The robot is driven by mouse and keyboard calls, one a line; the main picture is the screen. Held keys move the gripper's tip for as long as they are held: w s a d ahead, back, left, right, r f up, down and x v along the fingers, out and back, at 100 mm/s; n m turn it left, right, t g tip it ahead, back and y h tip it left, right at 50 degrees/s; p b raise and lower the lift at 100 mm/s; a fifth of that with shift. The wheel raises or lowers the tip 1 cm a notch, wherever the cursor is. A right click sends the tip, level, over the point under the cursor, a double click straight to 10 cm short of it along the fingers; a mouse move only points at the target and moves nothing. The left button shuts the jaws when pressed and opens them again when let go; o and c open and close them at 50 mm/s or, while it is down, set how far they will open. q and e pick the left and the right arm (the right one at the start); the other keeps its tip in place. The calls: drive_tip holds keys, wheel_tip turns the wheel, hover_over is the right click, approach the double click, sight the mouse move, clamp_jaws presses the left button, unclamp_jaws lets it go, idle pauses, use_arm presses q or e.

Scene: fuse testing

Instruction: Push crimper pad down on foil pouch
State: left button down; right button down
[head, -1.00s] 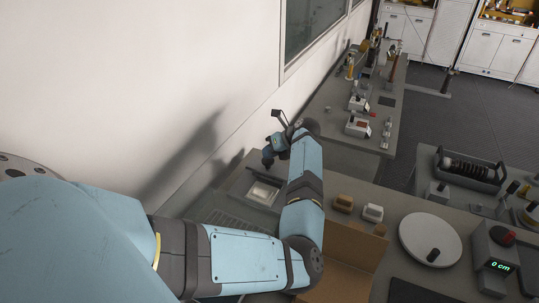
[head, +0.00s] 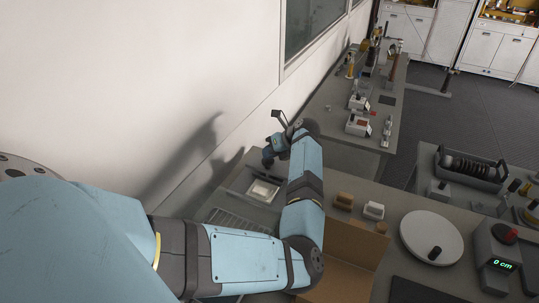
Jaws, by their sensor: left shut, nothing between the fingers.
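My left arm reaches in from the left across the bench. My left gripper (head: 268,161) is shut and empty, pointing down just above the back edge of a small pale square item (head: 262,190) on the bench beside the wall. I cannot tell for sure whether this item is the foil pouch or part of the crimper. A crimper pad is not clearly visible. Whether the fingertips touch anything is too small to tell. My right gripper is not in view.
A round white plate (head: 431,238) and a device reading 0 cm (head: 498,254) are at right. The wall borders the bench at left.

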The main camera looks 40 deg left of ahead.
use_arm(q)
drive_tip(key=shift+f, duration=0.25)
drive_tip(key=shift+r, duration=0.1)
drive_tip(key=shift+r+p, duration=0.55)
drive_tip(key=shift+r, duration=1.15)
drive_tip(key=shift+r, duration=0.1)
wheel_tip(320, 180, up, 6)
drive_tip(key=shift+f+p, duration=0.1)
drive_tip(key=shift+p, duration=0.9)
